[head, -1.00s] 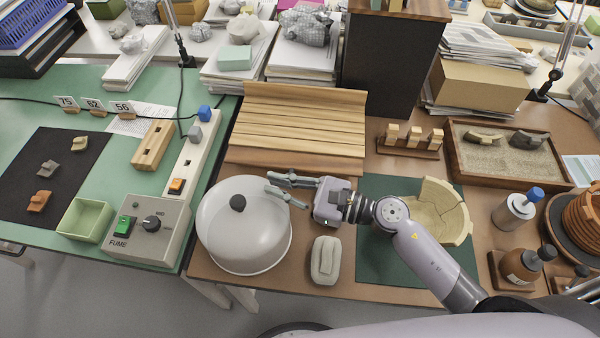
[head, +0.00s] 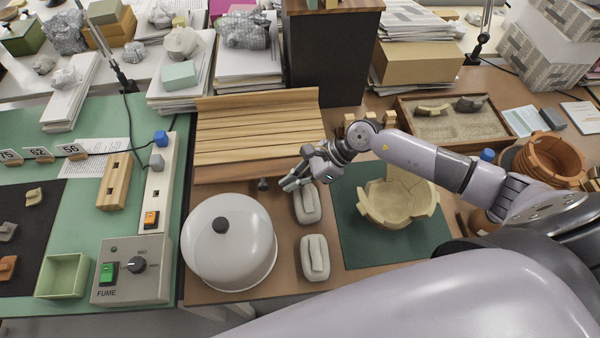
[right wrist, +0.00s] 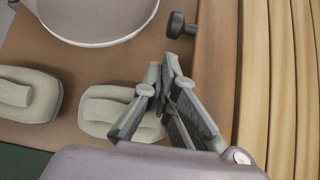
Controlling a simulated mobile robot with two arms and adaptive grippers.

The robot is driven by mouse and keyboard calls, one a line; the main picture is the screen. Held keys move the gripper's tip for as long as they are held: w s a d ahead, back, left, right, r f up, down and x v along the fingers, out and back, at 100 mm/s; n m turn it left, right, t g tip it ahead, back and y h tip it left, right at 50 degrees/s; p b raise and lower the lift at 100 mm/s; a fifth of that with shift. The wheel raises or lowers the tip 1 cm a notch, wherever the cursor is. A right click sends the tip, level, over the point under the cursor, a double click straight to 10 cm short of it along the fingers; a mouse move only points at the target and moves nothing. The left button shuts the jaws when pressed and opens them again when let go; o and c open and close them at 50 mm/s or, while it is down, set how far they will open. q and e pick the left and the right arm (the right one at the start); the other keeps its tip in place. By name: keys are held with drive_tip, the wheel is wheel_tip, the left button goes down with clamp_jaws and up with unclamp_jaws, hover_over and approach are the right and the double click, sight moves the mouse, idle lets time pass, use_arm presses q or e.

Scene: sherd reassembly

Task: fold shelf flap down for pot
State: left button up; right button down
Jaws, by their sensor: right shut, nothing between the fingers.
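A wooden slatted panel (head: 258,135) lies at the back of the brown table, with a plain board (head: 235,172) along its front edge. A small black knob (head: 263,184) sits at that front board; it also shows in the right wrist view (right wrist: 180,25). My right gripper (head: 288,184) is shut and empty just right of the knob, apart from it; in the right wrist view its fingertips (right wrist: 167,66) meet. A tan pot (head: 400,212) with a broken, uneven rim stands on a dark green mat (head: 360,245). My left gripper is not in view.
A white domed lid (head: 215,255) with a black knob stands left of the gripper. Two grey padded blocks lie on the table, one (head: 307,204) below the gripper, one (head: 314,258) nearer. A sand tray (head: 460,125) and a dark cabinet (head: 325,60) stand behind.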

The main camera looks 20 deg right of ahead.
sight(263, 175)
drive_tip(key=shift+p+x, duration=0.3)
drive_tip(key=shift+x, duration=2)
drive_tip(key=shift+r+b, duration=0.2)
drive_tip(key=shift+b, duration=0.15)
drive_tip(key=shift+r+m+g+y+b, duration=0.3)
drive_tip(key=shift+r+m+g+b, duration=0.25)
drive_tip(key=shift+g, duration=0.35)
drive_tip(key=shift+r, duration=0.2)
drive_tip(key=shift+s+r, duration=0.1)
